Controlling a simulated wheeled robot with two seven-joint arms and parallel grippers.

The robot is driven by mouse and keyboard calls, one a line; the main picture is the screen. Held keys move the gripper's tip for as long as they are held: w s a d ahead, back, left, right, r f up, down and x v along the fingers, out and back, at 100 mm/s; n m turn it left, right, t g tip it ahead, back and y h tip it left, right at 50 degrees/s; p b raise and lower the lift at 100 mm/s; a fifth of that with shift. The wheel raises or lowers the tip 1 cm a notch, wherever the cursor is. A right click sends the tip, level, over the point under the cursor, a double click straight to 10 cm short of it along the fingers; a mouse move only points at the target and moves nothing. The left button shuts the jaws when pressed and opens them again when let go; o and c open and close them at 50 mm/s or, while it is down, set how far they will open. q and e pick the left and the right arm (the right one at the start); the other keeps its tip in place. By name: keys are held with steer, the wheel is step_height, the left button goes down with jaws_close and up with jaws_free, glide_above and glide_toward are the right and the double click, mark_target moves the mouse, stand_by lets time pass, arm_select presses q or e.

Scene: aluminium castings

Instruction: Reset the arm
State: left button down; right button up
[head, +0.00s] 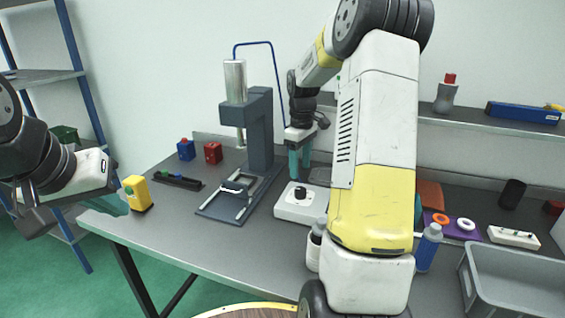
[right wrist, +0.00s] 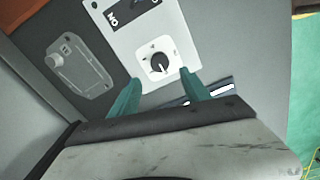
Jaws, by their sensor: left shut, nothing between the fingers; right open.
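My right arm reaches over the table in the head view, and its gripper (head: 299,163) points down above a white control box (head: 291,211) with a black knob (head: 300,193). In the right wrist view the two teal fingers of this gripper (right wrist: 160,88) stand apart with nothing between them. The black rotary knob (right wrist: 160,63) on its white plate lies just beyond the fingertips, apart from them as far as I can tell. My left gripper (head: 118,204) is shut and empty at the table's left edge, close to a yellow block (head: 138,194).
A grey press (head: 259,130) stands left of my right gripper. Bottles, a purple tray (head: 441,232) and a grey bin (head: 515,282) are at the right. The table's front left is clear.

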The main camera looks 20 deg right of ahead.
steer(key=shift+r, duration=0.1)
steer(key=s+a+r+m+t+y, duration=0.1)
steer(key=s+a+r+m+t, duration=0.1)
steer(key=s+a+r, duration=0.45)
steer(key=s+a+r+m+t, duration=0.2)
steer(key=s+a+r+m, duration=0.15)
steer(key=s+r, duration=0.5)
steer(key=s+a+f+m+t+y, duration=0.1)
steer(key=s+a+f+t, duration=0.1)
steer(key=s, duration=0.8)
steer(key=shift+s+a+m, duration=0.25)
steer(key=shift+a+m, duration=0.1)
steer(key=shift+a, duration=0.5)
